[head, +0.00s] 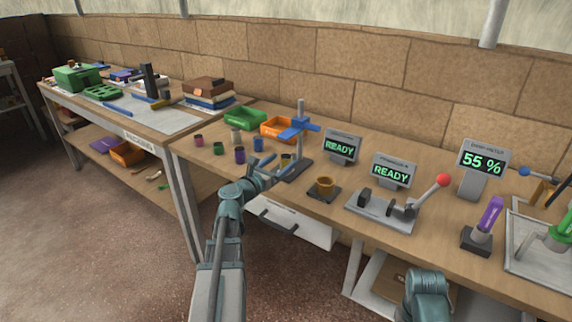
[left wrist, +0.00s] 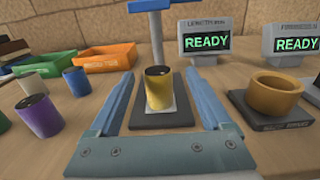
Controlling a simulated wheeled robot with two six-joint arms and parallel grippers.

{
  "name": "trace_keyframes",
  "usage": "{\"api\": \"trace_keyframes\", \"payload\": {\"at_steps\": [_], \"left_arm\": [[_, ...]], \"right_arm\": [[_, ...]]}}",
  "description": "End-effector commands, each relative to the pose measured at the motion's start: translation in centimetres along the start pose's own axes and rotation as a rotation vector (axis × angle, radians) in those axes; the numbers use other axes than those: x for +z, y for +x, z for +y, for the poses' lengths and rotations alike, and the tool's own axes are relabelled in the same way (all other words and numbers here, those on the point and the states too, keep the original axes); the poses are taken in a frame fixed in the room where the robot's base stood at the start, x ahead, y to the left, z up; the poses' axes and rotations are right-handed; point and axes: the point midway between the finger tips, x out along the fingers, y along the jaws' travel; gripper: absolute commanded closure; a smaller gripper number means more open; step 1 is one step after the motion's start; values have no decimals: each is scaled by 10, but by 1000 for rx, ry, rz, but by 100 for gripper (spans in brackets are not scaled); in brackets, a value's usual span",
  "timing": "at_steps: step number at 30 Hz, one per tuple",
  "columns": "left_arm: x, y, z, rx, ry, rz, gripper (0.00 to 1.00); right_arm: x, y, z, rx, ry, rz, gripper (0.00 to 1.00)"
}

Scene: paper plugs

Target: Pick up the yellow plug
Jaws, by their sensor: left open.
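The yellow plug (left wrist: 158,92) stands upright on a pale pad on a dark base (left wrist: 150,118) under a blue-armed stand. My left gripper (left wrist: 157,77) is open, with one finger on each side of the plug. There are gaps between the plug and both fingers in the left wrist view. In the head view my left gripper (head: 269,171) reaches over the table's front edge. My right gripper does not show.
Several other plugs, such as a purple one (left wrist: 40,117) and a blue one (left wrist: 76,85), stand left of my gripper. An orange ring-shaped cup (left wrist: 274,92) sits on a dark base at right. An orange bin (left wrist: 104,59) and a READY display (left wrist: 207,42) stand behind.

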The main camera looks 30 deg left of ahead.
Motion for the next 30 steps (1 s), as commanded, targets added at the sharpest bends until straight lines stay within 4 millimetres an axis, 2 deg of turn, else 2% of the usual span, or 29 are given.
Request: {"api": "trace_keyframes", "payload": {"at_steps": [1,6,14,27,28,30], "left_arm": [[1,11,4,-1,0,0,18],[0,34,5,-2,0,0,18],[0,36,3,0,0,0,18],[0,36,3,-1,0,0,97],[0,36,3,-1,0,0,100],[0,36,3,-1,0,0,100]], "right_arm": [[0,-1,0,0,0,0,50],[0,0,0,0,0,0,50],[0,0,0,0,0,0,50],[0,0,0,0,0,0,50],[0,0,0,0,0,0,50],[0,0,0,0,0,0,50]]}}
